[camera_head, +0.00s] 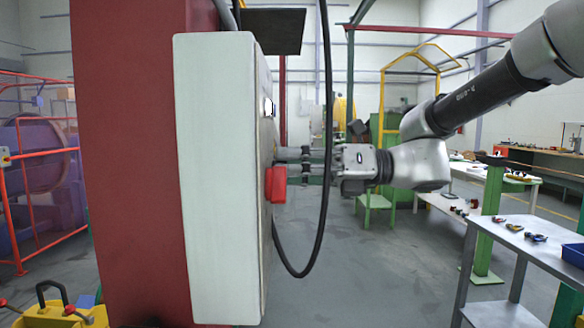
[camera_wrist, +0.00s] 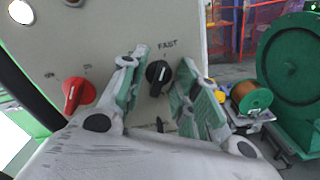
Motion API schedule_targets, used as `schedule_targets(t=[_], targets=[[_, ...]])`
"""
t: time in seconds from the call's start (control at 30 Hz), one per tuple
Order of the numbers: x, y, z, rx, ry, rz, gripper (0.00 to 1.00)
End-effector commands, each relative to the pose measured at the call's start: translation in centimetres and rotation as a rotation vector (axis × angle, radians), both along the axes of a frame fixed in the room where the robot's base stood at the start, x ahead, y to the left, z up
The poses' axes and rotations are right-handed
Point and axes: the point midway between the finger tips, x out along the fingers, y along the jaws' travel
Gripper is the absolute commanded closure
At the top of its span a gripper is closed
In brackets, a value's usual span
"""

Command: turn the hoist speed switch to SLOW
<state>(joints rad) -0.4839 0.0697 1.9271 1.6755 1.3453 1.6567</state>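The hoist speed switch is a black round knob (camera_wrist: 158,77) on the pale panel in the wrist view, with the word FAST printed just above it. Its grip seems to stand roughly upright toward FAST. No SLOW label is readable. My gripper (camera_wrist: 162,62) is open, with one green-padded finger on each side of the knob. I cannot tell whether either finger touches it. In the head view my gripper (camera_head: 284,160) reaches in from the right to the front of the white cabinet (camera_head: 215,180), and the knob is hidden from that side.
A red rotary handle (camera_wrist: 76,94) sits left of the knob; the red handle also sticks out below my gripper in the head view (camera_head: 275,184). Another dark knob (camera_wrist: 73,2) is at the top edge. A black cable (camera_head: 323,200) hangs close by. A metal table (camera_head: 520,245) stands right.

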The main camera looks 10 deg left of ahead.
Motion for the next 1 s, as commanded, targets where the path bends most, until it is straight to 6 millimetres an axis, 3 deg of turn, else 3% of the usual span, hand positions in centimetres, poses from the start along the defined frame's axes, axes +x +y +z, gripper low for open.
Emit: schedule_targets(t=[0.1, 0.27, 0.67, 1.0], targets=[[0.02, -0.03, -0.01, 0.0, 0.0, 0.0, 0.71], [0.01, -0.04, -0.01, 0.0, 0.0, 0.0, 1.0], [0.0, -0.06, -0.02, 0.005, -0.023, 0.0, 1.0], [-0.07, -0.08, -0.01, 0.049, -0.209, 0.0, 1.0]])
